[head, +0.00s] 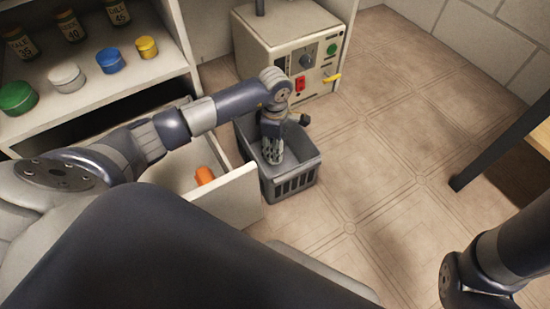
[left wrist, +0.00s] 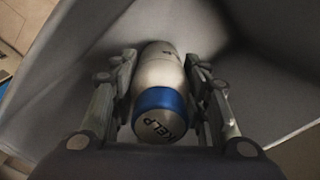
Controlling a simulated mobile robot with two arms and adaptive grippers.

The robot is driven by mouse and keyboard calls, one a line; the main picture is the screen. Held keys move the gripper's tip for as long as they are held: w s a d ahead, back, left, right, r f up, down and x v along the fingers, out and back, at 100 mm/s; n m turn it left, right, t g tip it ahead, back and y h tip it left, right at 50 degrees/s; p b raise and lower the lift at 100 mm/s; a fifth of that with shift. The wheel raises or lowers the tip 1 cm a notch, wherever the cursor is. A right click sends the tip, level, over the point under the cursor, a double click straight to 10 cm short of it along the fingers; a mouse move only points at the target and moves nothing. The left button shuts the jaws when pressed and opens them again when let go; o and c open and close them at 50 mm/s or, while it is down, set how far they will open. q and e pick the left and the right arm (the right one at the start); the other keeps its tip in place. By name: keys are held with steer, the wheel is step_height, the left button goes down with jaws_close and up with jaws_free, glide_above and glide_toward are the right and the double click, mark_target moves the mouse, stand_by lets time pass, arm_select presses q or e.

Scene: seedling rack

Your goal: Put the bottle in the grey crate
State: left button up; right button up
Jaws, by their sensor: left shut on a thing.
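The grey crate (head: 290,186) stands on the floor in front of the beige machine. My left gripper (head: 273,155) points down into the crate's opening. In the left wrist view, my left gripper (left wrist: 160,105) is shut on the bottle (left wrist: 158,75), a pale bottle with a blue band and the word KELP on its end. Grey walls surround it there. I cannot tell whether the bottle touches the crate's bottom. In the head view the bottle is hidden by the gripper and crate. My right gripper is out of view; only part of my right arm shows at the lower right.
An open white drawer (head: 238,200) holding an orange object (head: 204,175) is left of the crate. The beige machine (head: 290,50) stands behind it. A shelf (head: 105,90) with jars and coloured lids is upper left. The floor to the right is clear up to a dark table leg (head: 495,150).

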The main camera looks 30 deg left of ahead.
arm_select(q)
step_height(320, 180, down, 4)
steer(key=b, duration=0.3)
steer(key=shift+f, duration=0.2)
steer(key=shift+r, duration=0.15)
steer(key=o, duration=1.2)
steer(key=shift+f, duration=0.2)
steer(key=shift+c, duration=0.2)
step_height(320, 180, up, 12)
steer(key=p, duration=0.8)
steer(key=shift+r, duration=0.2)
